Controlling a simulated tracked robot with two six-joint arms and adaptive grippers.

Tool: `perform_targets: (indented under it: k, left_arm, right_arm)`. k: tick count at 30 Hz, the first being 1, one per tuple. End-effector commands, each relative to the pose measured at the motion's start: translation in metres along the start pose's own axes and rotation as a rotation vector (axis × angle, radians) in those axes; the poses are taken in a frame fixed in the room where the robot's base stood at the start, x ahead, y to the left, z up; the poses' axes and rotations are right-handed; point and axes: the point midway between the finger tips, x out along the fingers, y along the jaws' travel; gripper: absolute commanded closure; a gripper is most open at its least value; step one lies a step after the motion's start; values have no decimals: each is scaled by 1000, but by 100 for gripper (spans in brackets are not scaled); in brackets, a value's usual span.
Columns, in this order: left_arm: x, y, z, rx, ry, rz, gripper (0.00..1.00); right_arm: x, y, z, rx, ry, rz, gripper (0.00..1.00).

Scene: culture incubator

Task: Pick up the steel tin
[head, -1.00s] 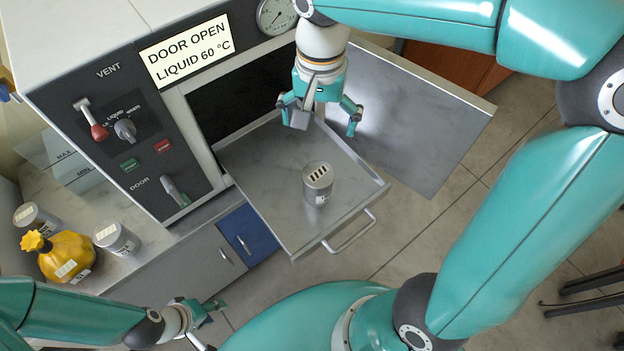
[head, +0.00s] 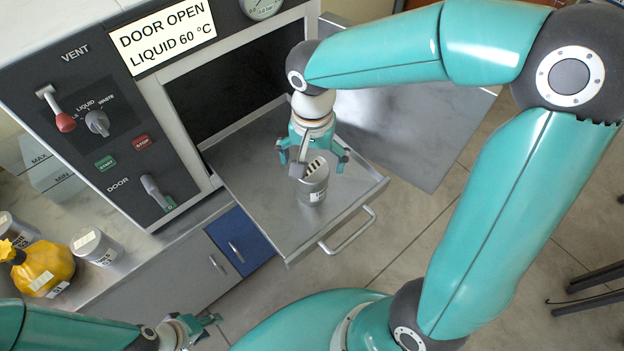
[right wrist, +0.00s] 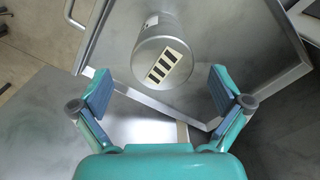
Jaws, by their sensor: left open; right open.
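A steel tin (head: 313,192) with a striped label on its lid stands on the pulled-out metal tray (head: 262,200) of the incubator. It also shows in the right wrist view (right wrist: 160,72), ahead of and between the line of the two fingertips. My right gripper (head: 318,168) is open and empty, close behind the tin, with one finger overlapping the tin's edge in the head view; contact cannot be told. My left gripper (head: 208,326) is at the lower left, open and away from the tray.
The incubator's open door (head: 395,140) stands behind and right of the tray. The tray has a front handle (head: 350,232). At left, a counter holds a yellow container (head: 45,270) and two more tins, one (head: 97,247) nearer the incubator. A control panel (head: 105,130) faces the room.

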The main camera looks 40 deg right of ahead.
Motion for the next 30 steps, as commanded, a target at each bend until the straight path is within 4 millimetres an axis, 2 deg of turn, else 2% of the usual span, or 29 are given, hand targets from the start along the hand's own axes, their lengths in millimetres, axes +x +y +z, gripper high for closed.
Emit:
perform_targets:
  k: [3, 11, 19, 28, 30]
  left_arm:
    - [1, 0, 0, 0, 0, 0, 58]
    - [-1, 0, 0, 0, 0, 0, 58]
    - [-4, 1, 0, 0, 0, 0, 58]
    - [-4, 1, 0, 0, 0, 0, 58]
    - [-4, 1, 0, 0, 0, 0, 58]
  right_arm:
    - [15, 0, 0, -1, -1, 2, 0]
    - [31, 0, -2, 1, -2, 2, 0]
    - [68, -2, -4, 0, -2, 2, 0]
    - [72, -3, -4, 0, 0, -1, 0]
    - [72, -3, -4, 0, 0, -1, 12]
